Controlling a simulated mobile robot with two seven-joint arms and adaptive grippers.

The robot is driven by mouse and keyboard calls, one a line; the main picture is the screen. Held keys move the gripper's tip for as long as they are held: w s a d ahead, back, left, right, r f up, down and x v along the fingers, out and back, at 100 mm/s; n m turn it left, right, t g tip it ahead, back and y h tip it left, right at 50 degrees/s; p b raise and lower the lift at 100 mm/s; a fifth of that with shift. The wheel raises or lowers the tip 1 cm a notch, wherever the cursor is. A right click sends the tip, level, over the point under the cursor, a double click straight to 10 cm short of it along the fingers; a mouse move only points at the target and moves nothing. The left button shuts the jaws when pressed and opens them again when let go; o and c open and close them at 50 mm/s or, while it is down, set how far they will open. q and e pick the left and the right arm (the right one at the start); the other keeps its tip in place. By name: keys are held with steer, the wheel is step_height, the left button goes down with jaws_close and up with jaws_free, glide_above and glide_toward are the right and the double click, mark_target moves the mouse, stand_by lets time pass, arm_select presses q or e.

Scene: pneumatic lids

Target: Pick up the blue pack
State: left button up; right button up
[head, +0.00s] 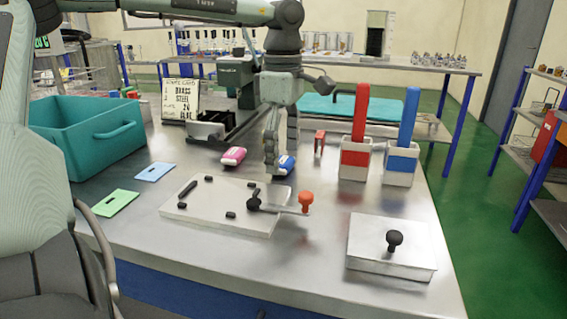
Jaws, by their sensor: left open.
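The blue pack (286,167) lies on the metal table near the middle of the head view. It is blue with a white part, and the gripper hides some of it. My left gripper (281,163) points down at the blue pack, with its fingers apart and its tips near table level. One finger is at the pack's left end and the other overlaps its far part in the picture. I cannot tell whether the fingers touch it. My right gripper is not in view.
A pink pack (233,156) lies left of the blue one. A plate with black knobs (215,208) and an orange-knobbed lever (306,202) lie in front. Red (355,157) and blue-handled (401,162) holders stand right. A teal crate (90,135) stands left. The front right holds a lidded box (390,265).

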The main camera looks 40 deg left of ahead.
arm_select(q)
steer(key=shift+f, duration=0.45)
steer(key=c, duration=1)
steer(key=shift+r, duration=0.15)
